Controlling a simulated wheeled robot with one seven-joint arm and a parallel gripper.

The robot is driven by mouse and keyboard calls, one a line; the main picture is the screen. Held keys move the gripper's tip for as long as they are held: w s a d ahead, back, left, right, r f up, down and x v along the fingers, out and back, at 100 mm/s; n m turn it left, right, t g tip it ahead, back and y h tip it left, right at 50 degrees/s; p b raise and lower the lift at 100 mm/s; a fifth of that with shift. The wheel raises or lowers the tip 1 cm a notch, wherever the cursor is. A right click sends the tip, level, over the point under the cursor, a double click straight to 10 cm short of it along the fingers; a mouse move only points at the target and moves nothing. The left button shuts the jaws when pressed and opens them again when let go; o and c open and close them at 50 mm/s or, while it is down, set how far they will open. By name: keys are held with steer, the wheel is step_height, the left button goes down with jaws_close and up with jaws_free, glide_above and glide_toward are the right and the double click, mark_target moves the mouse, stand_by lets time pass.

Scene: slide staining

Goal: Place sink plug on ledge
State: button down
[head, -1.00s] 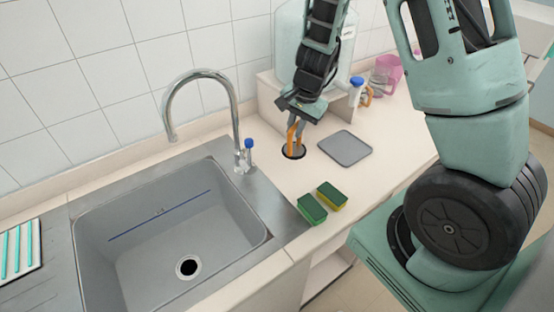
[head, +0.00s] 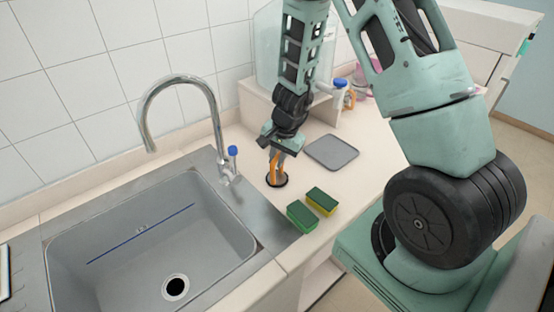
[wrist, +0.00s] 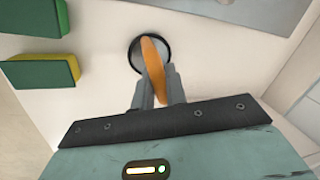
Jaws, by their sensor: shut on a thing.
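The sink plug (head: 284,184) is a dark-rimmed round disc, seen at the pale counter right of the sink. It also shows in the wrist view (wrist: 137,62), with a grey face inside the black rim. My gripper (head: 275,172) is shut on the plug from above, with orange showing between its grey fingers; its fingertips hide part of the plug. I cannot tell whether the plug touches the counter or is just above it. A raised beige ledge (head: 247,103) stands against the back wall, behind my arm.
Two green-and-yellow sponges (head: 301,215) lie in front of the plug. A grey tray (head: 332,152) lies to its right. The steel sink (head: 150,255) with a tall faucet (head: 218,130) and a blue-topped item (head: 233,151) is left. A blue-lidded container (head: 340,84) stands behind.

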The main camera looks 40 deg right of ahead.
steer(key=shift+f, duration=0.2)
steer(key=c, duration=1.4)
jaws_free()
steer(key=shift+r, duration=0.1)
steer(key=shift+c, duration=0.2)
steer(key=shift+r, duration=0.1)
